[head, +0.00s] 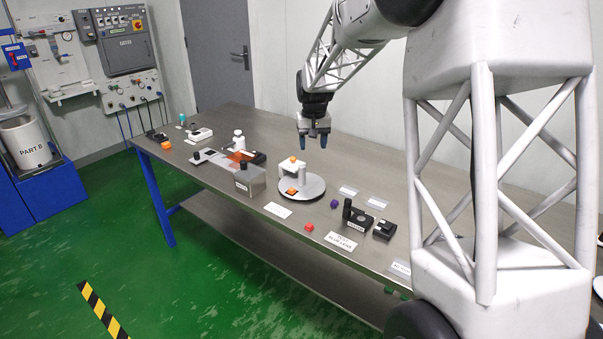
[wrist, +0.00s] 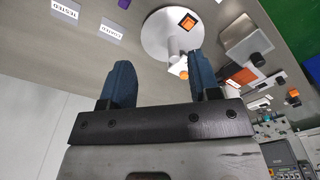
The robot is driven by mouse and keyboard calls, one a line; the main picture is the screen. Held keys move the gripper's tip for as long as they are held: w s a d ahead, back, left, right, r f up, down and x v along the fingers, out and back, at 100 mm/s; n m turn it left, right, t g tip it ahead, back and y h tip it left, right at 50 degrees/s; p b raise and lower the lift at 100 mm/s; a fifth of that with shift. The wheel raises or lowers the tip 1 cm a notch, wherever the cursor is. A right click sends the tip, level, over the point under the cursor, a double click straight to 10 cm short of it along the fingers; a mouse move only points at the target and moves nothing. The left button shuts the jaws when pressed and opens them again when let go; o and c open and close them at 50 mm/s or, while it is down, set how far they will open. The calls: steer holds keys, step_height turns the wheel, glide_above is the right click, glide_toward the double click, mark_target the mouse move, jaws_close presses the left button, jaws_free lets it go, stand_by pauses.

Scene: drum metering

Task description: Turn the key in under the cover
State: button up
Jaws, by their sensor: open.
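My gripper (head: 313,143) is open and empty, pointing down above the back of the bench. In the wrist view its two blue fingers (wrist: 162,78) stand wide apart with nothing between them. An orange, see-through piece (head: 238,155), perhaps the cover, lies left of my gripper among white and black devices. No key can be made out, and I cannot tell whether one is under that piece.
Bare bench lies behind the plate. A wall stands behind the bench.

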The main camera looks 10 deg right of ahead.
glide_above(302, 166)
steer(key=shift+g, duration=0.3)
step_height(302, 166, down, 13)
steer(key=shift+r, duration=0.2)
steer(key=shift+f, duration=0.1)
steer(key=shift+f, duration=3.8)
jaws_close()
